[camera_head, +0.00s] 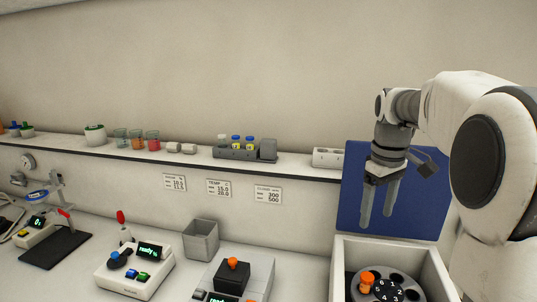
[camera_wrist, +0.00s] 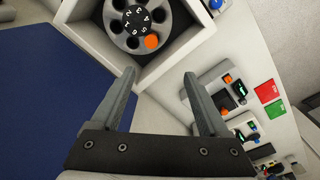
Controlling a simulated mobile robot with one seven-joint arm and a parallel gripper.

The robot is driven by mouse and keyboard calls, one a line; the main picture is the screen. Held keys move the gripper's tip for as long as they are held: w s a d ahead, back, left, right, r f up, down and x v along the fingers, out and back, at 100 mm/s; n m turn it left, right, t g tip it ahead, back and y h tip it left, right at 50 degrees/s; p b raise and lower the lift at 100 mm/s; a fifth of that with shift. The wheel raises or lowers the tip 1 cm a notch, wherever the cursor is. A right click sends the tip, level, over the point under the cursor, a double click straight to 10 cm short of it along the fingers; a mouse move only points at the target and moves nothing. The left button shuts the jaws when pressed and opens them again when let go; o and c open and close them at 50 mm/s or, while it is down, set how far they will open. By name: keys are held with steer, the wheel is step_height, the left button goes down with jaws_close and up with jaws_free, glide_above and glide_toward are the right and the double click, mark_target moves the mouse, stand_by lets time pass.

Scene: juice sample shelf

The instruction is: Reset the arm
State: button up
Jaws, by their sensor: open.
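My gripper (camera_head: 379,200) hangs from my white arm at the right of the head view, fingers pointing down and spread apart. It is in the air in front of a blue panel, above and behind a white box with a numbered rotor. In the wrist view my gripper (camera_wrist: 160,95) shows two separate grey fingers with nothing between them. The rotor (camera_wrist: 135,20) lies beyond the fingertips at the top. An orange-capped item (camera_head: 367,278) sits in one of its holes; the orange cap also shows in the wrist view (camera_wrist: 152,41).
The blue panel (camera_head: 400,215) stands behind the white box (camera_head: 337,262). A shelf (camera_head: 80,149) along the wall holds cups, jars and a grey rack (camera_head: 236,153). Below are a device with a green display (camera_head: 135,272), a grey bin (camera_head: 201,240) and an orange-knobbed device (camera_head: 255,270).

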steer(key=s+a+r+m+t, duration=0.2)
steer(key=s+a+r, duration=0.1)
steer(key=s+a, duration=0.65)
steer(key=s+a+f+m+t, duration=0.1)
steer(key=s+f, duration=0.1)
steer(key=s, duration=0.4)
steer(key=s+a+f+m+t, duration=0.1)
steer(key=s+f+m+t, duration=0.1)
steer(key=s, duration=0.5)
steer(key=shift+a+f, duration=0.2)
steer(key=shift+f, duration=0.55)
